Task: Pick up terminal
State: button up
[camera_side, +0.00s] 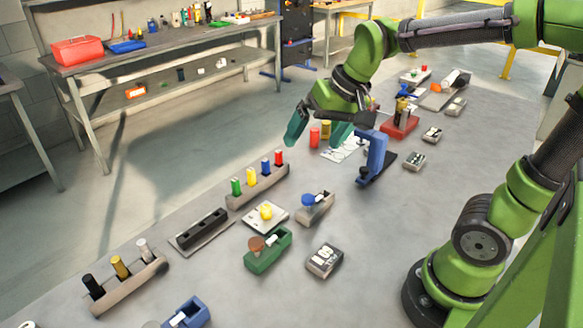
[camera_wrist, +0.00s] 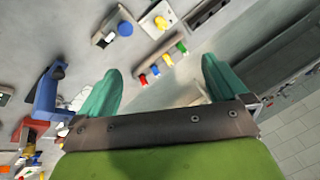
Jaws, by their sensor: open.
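None of the pieces is clearly marked as the terminal, so I cannot tell which one it is. My gripper (camera_side: 313,142) has two teal fingers, spread apart with nothing between them, above the far middle of the table. A red cylinder (camera_side: 314,138) and a yellow cylinder (camera_side: 326,130) show near the fingers; the yellow one is partly hidden. In the wrist view my gripper (camera_wrist: 160,68) frames a rack of green, yellow, blue and red pegs (camera_wrist: 162,63), which lies well beyond the fingertips. The same peg rack (camera_side: 262,188) stands left of the gripper in the side view.
A blue stand (camera_side: 375,158) rises close to the gripper's right, with a red holder (camera_side: 400,125) behind. A green holder (camera_side: 270,252), a black block (camera_side: 202,230) and another peg rack (camera_side: 130,283) stand nearer. A bench (camera_side: 150,50) is at the back.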

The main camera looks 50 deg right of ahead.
jog(key=s+a+n+t, duration=0.1)
jog(key=s+a+t, duration=0.1)
jog(key=s, duration=0.6)
jog(key=shift+f, duration=0.3)
jog(key=shift+s+r, duration=0.15)
jog(key=shift+r, duration=0.2)
jog(key=shift+c, duration=0.8)
jog(key=shift+r, duration=0.15)
jog(key=shift+c, duration=1.2)
jog(key=c, duration=0.6)
jog(key=n+g+h, duration=0.2)
jog(key=n+g, duration=0.2)
jog(key=g, duration=0.3)
send_over(265, 160)
notch_tip(265, 160, down, 3)
jog(key=f, duration=1.1)
jog(key=shift+s, duration=0.35)
jog(key=shift+w+f, duration=0.2)
jog(key=shift+f, duration=1.35)
jog(key=shift+w+f, duration=0.15)
jog(key=shift+f, duration=1.4)
